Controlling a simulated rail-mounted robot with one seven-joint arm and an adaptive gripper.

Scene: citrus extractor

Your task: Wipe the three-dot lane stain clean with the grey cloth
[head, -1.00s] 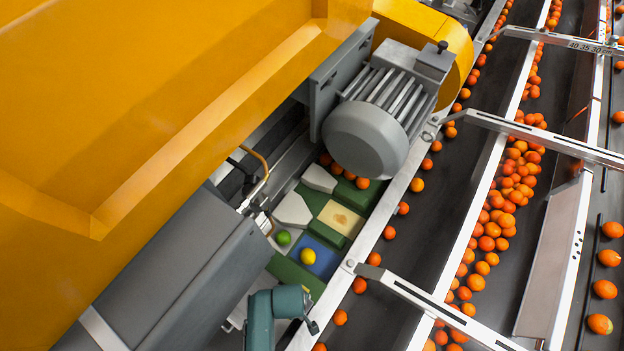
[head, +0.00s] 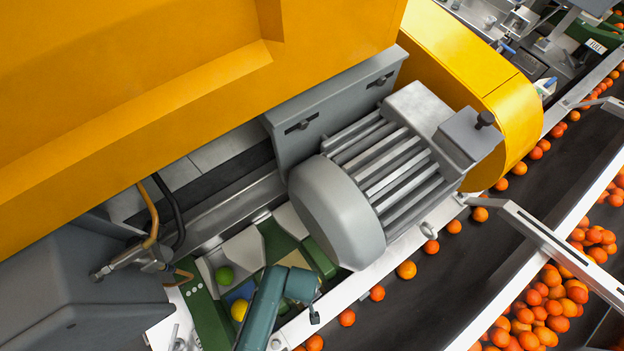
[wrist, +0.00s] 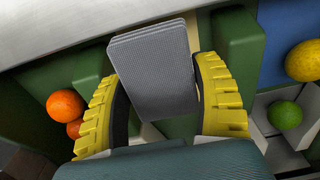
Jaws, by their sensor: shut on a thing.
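The grey cloth (wrist: 155,60), a flat ribbed grey pad, stands up between the yellow ridged fingers of my gripper (wrist: 162,78) in the wrist view. The fingers are shut on its lower part. A beige panel (wrist: 193,34) shows as a narrow strip beside and behind the cloth; I cannot tell whether the cloth touches it. The beige panel (head: 296,259) is also partly visible in the head view behind my teal arm. My gripper is hidden in the head view.
Green dividers (wrist: 235,45) flank the lanes. A yellow fruit (wrist: 304,61) sits on a blue panel (wrist: 272,40), with a green fruit (wrist: 285,114) nearby. Orange fruits (wrist: 65,105) lie at left. A large grey motor (head: 340,210) overhangs the lanes.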

